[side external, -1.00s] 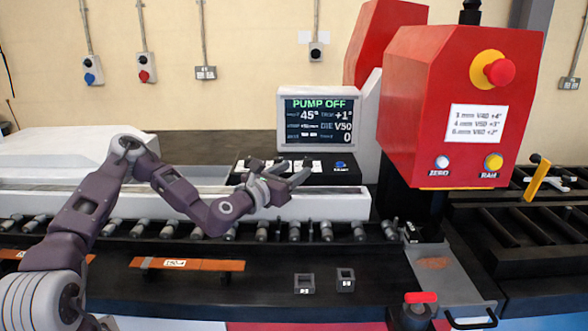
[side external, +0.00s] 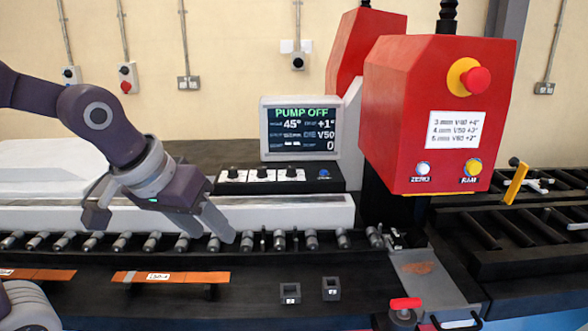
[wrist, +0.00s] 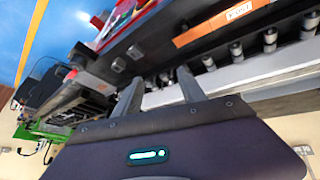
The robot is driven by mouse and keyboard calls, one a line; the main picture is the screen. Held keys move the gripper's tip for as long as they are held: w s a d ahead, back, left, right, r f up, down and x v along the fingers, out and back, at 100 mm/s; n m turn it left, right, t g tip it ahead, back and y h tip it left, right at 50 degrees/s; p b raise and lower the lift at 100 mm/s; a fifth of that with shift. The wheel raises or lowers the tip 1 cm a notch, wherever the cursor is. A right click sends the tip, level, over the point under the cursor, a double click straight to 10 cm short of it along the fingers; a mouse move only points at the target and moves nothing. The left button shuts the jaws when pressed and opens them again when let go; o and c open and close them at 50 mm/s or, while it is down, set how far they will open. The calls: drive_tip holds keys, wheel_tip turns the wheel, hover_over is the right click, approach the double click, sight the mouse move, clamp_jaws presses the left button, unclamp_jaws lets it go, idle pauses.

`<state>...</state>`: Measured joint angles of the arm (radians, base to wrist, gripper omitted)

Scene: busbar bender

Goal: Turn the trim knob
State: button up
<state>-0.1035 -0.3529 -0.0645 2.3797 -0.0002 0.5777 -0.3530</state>
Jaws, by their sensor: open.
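The control panel (side external: 225,187) is a black box below the screen, with a row of three dark knobs and a blue button (side external: 324,173). The knob labels are too small to read, so I cannot tell which is the trim knob; the middle knob (side external: 262,174) stands between the other two. My gripper (side external: 213,232) is open and empty, left of and lower than the panel, pointing down in front of the white rail. In the wrist view my gripper (wrist: 158,90) shows both fingers apart with nothing between; no knobs are visible there.
The screen (side external: 300,130) reads PUMP OFF, 45°, +1°, V50 and 0. A red press head (side external: 430,110) with an emergency stop (side external: 476,81) stands right of it. Rollers (side external: 152,242) line the bench. A copper bar (side external: 190,278) and two small dark blocks lie in front.

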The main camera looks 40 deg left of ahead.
drive_tip(key=w+a+n+g+y, duration=0.45)
drive_tip(key=w+a+n, duration=0.65)
drive_tip(key=w+a, duration=0.75)
drive_tip(key=t+y, duration=0.2)
drive_tip(key=y, duration=0.6)
approach(292, 168)
drive_tip(key=shift+w+a+f+m, duration=0.1)
drive_tip(key=shift+a+f+m, duration=0.1)
drive_tip(key=shift+a, duration=0.35)
drive_tip(key=shift+a+f+m, duration=0.1)
drive_tip(key=shift+a+m, duration=0.1)
drive_tip(key=shift+a, duration=0.3)
drive_tip(key=shift+w+a+f+t, duration=0.15)
drive_tip(key=shift+w+f+t, duration=0.05)
drive_tip(key=shift+f+t, duration=0.05)
drive_tip(key=x, duration=0.6)
drive_tip(key=shift+a+f, duration=0.1)
drive_tip(key=shift+a, duration=0.1)
clamp_jaws()
